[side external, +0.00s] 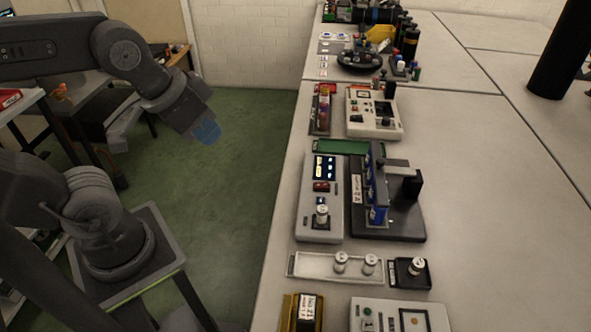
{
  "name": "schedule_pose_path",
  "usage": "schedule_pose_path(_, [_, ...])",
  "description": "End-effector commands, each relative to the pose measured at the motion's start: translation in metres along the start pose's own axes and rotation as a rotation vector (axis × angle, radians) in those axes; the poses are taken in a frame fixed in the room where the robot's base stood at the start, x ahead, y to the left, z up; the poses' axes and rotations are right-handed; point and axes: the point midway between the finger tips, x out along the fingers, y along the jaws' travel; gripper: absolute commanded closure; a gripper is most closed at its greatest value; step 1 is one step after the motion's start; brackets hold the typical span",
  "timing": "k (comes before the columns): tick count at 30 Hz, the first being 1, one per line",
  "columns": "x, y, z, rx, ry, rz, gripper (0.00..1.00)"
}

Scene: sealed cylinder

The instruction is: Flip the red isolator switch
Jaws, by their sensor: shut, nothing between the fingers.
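A grey control box (318,222) lies on the near part of the long table. It has a dark display, a small red element (321,187) that may be the red isolator switch, and a silver cylinder (322,214) on a dark square base below it. The red element is too small to tell its position. My gripper (208,133) hangs over the green floor, left of the table edge and well apart from the box. Its blue tip is shut and holds nothing.
A dark fixture with blue parts (377,190) stands upright just right of the box. A pale tray (311,264) with silver cylinders lies nearer, beside a small black tray (404,282). Another instrument (362,128) sits farther back. The table's right side is mostly clear.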

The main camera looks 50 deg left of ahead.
Motion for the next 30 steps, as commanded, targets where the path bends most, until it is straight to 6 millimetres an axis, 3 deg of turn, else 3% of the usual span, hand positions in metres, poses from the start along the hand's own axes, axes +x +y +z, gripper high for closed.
schedule_pose_path(8, [0.001,0.0,-0.004,0.008,-0.005,0.001,1.0])
schedule_pose_path(11, [0.003,0.001,-0.013,0.037,-0.023,0.005,1.0])
schedule_pose_path(16, [0.017,0.002,-0.044,0.14,-0.078,0.024,1.0])
schedule_pose_path(23, [0.054,0.003,-0.093,0.316,-0.158,0.07,1.0])
schedule_pose_path(30, [0.111,0.003,-0.135,0.492,-0.232,0.133,1.0])
